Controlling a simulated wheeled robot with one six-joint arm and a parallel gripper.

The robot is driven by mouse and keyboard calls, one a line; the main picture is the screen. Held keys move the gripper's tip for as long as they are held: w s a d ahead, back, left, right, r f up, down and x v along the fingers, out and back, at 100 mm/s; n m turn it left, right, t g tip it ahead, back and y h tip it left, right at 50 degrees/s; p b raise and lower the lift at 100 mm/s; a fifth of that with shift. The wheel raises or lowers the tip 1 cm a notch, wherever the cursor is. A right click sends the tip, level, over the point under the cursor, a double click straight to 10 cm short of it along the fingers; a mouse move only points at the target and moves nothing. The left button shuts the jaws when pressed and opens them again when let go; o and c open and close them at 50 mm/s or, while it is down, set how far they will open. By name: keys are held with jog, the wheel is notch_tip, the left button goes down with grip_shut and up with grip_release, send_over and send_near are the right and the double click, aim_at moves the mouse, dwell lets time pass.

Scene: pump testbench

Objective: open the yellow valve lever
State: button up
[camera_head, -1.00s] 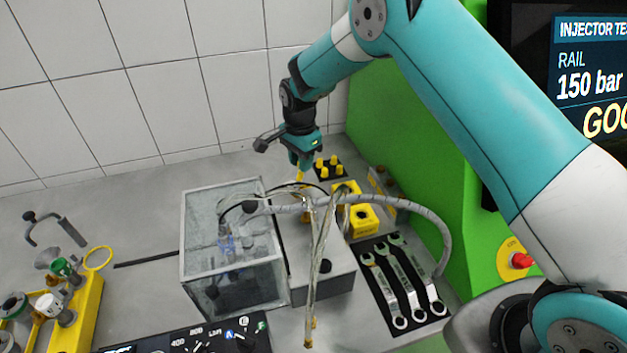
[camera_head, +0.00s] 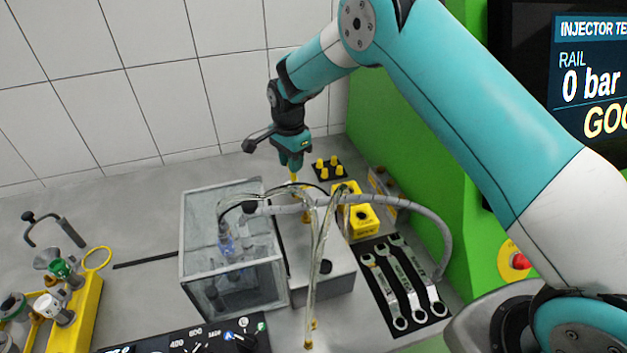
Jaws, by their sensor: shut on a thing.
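My gripper (camera_head: 293,172) points down behind the grey block, right of the clear box. It is shut on the yellow valve lever (camera_head: 294,179), a small part of which shows just below the fingers. The rest of the lever and its pivot are hidden by the hoses and the block, so I cannot tell its exact angle. The screen (camera_head: 580,85) at the upper right reads "0 bar" for RAIL.
The clear box (camera_head: 232,275) and looping hoses (camera_head: 318,240) stand in front of my gripper. Yellow plugs on a black base (camera_head: 325,169) and a yellow block (camera_head: 362,222) are close on the right. Wrenches (camera_head: 404,290) lie on a black mat. The green cabinet (camera_head: 385,125) bounds the right.

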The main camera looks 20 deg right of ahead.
jog(key=o, duration=1.3)
jog(key=shift+r+p, duration=1.7)
jog(key=shift+r, duration=1.3)
